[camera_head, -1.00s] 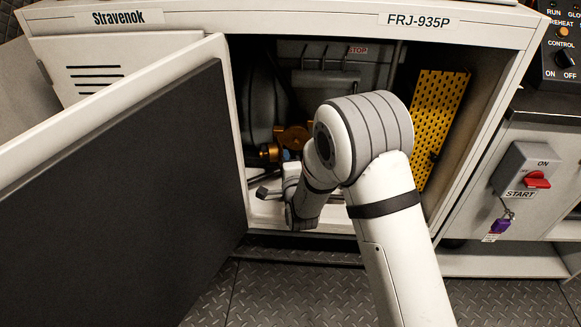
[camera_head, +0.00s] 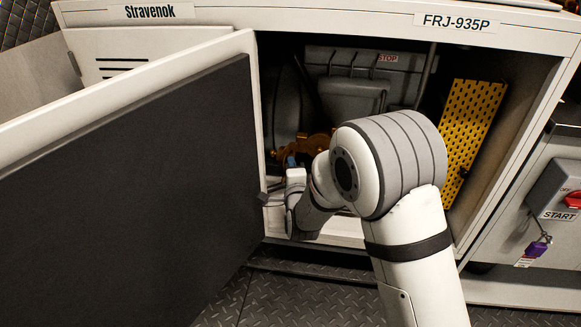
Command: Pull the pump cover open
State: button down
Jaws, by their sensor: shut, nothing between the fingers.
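The pump cover (camera_head: 130,200) is a pale door with a dark inner panel. It stands swung out from the cabinet and fills the left of the view; its outer end runs out of the frame. My gripper (camera_head: 263,198) is shut and empty, beside the cover's inner face at the edge nearest the cabinet opening. I cannot tell whether its fingertips touch the cover. My wrist and arm cross the opening and hide part of the pump (camera_head: 312,146), whose brass-coloured parts show inside.
The cabinet (camera_head: 300,14) surrounds a dark opening. A yellow perforated panel (camera_head: 474,120) stands at its right. A control box with a red switch (camera_head: 573,200) and a purple padlock (camera_head: 537,249) are at far right. The patterned metal floor (camera_head: 300,297) is bare in front.

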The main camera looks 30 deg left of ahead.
jog(key=s+d, duration=0.2)
jog(key=s, duration=0.7)
jog(key=w+d+r+n+g+h+p, duration=0.2)
jog(key=d+r+n+g+h+p, duration=0.1)
jog(key=d+r+p, duration=0.7)
jog(key=w+d+r+n+g+h+p, duration=0.25)
jog(key=d+r+p, duration=0.45)
jog(key=d+r, duration=0.45)
jog(key=s+d+r+n+g+h+p, duration=0.2)
jog(key=s+d+r+g+p, duration=0.1)
jog(key=s+d+r+p, duration=0.4)
jog(key=s+d+r+n+g+h+p, duration=0.2)
jog(key=s+d+r+p, duration=0.6)
jog(key=d, duration=0.8)
jog(key=s+r+n+g, duration=0.1)
jog(key=s+r+g, duration=0.1)
jog(key=s, duration=0.2)
jog(key=shift+s+r+n, duration=0.35)
jog(key=shift+s+r, duration=0.05)
